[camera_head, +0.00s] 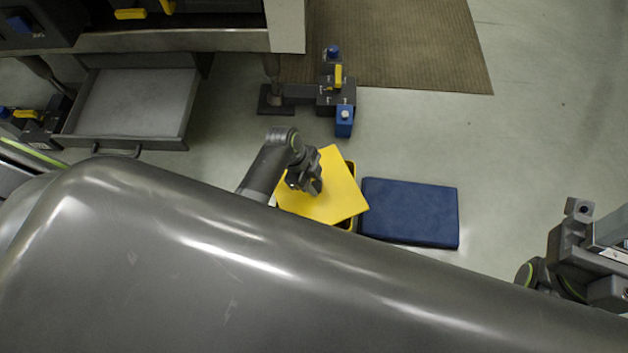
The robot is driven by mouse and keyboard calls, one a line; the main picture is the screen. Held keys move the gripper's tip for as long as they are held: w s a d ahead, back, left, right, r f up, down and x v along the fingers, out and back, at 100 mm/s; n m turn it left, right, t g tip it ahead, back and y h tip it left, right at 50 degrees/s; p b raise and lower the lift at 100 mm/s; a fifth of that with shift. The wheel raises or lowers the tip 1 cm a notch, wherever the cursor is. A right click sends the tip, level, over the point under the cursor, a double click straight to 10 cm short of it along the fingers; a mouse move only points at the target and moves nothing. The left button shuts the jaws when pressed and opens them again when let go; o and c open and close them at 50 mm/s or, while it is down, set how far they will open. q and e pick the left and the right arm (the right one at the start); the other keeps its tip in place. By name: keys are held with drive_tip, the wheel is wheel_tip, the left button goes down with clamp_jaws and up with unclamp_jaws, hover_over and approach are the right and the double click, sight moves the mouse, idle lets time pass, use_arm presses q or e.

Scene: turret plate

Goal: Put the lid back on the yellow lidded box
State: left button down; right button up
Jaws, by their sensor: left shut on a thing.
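The yellow lid (335,191) is a flat square plate in the middle of the view. My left gripper (313,188) is shut on it near its left part. The lid lies over the yellow box (352,224) and is turned relative to it, so the box's rim and a dark strip of its inside show at the right. I cannot tell whether the lid touches the rim. My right gripper (581,212) is at the right edge, partly cut off and apart from the box; its finger gap is unclear.
A dark blue mat (410,212) lies right beside the box. A black fixture with blue and yellow parts (335,95) stands behind. An open grey drawer (185,130) juts out at the upper left. A brown ribbed mat (420,45) lies at the back. The floor at the right is clear.

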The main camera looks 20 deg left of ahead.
use_arm(q)
drive_tip(key=shift+p, duration=0.35)
idle(0.6)
drive_tip(key=c, duration=0.5)
unclamp_jaws()
